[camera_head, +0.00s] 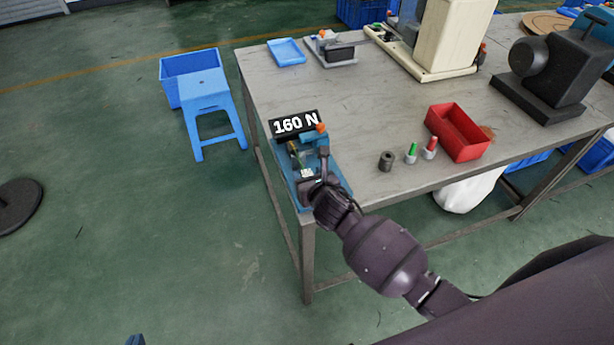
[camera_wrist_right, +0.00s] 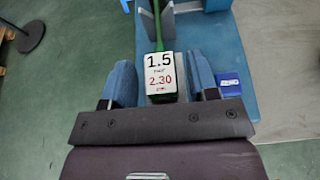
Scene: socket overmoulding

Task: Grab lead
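The lead is a green cord with a white tag (camera_wrist_right: 161,75) at its near end, reading 1.5 and 2.30. In the head view the lead (camera_head: 293,149) lies on the blue fixture at the table's left corner. My right gripper (camera_wrist_right: 161,82) is over the near end of the lead. Its two blue fingers stand apart, one on each side of the tag, with a gap visible on both sides. In the head view the right gripper (camera_head: 308,180) partly hides the fixture. Only a small blue tip of my left gripper (camera_head: 135,340) shows at the bottom edge.
A dark cylinder (camera_head: 386,161), green and red-capped pieces (camera_head: 411,153) and a red bin (camera_head: 458,132) are to the right. A blue stool (camera_head: 205,95) stands left of the table. The table's middle is clear.

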